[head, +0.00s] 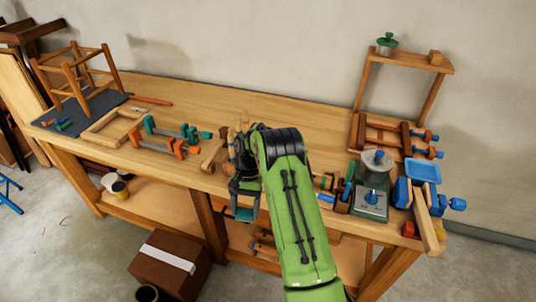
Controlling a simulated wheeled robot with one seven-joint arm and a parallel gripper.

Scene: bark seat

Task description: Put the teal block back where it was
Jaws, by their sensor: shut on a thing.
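My gripper (245,202) points downward in front of the workbench's front edge, near the middle. It is shut on the teal block (243,214), whose lower part shows between and below the fingers. The block appears clear of the bench top. The green forearm hides part of the bench behind and to the right of the gripper. No marked place for the block can be made out.
On the wooden workbench (290,115), orange and teal clamps (170,142) and a wooden mallet (215,152) lie left of the gripper. An upturned stool frame (80,75) stands far left. A cardboard box (168,265) is below.

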